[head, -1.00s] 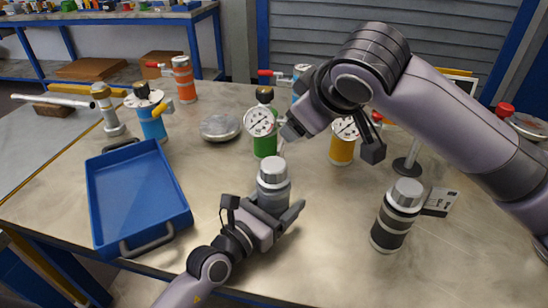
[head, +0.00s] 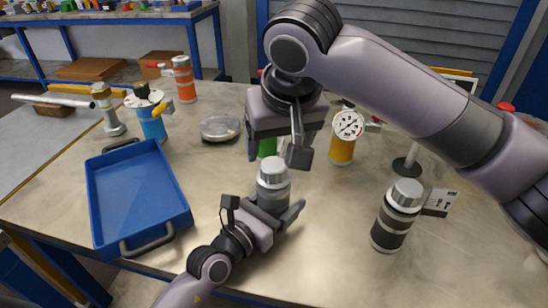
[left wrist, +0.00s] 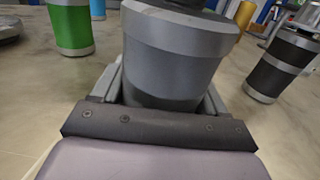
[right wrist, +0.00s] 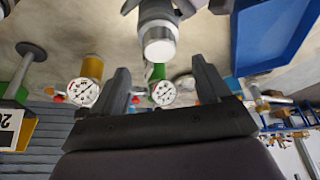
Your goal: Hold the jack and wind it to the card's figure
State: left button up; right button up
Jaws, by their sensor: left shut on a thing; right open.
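The jack is a grey cylinder (head: 272,190) with a silver cap, upright on the table at front centre. My left gripper (head: 262,210) is shut around its body from the front left. The jack fills the middle of the left wrist view (left wrist: 170,65). My right gripper (head: 278,152) is open and empty, pointing down just behind and above the cap. In the right wrist view, the jack's pale cap (right wrist: 159,43) lies beyond the open fingers (right wrist: 163,85). A card with large black characters (right wrist: 10,128) shows cut off in that view; its figure is not fully readable.
A yellow vessel with a gauge (head: 342,150) and a mostly hidden green vessel (head: 267,147) stand behind. A blue tray (head: 135,195) lies left. A round metal disc (head: 220,128) lies behind.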

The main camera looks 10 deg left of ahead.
aim_at(273, 163)
jog(key=x, duration=0.5)
jog(key=shift+w+a+f, duration=0.1)
jog(key=shift+w+f, duration=0.05)
jog(key=shift+f, duration=0.2)
jog(key=c, duration=1)
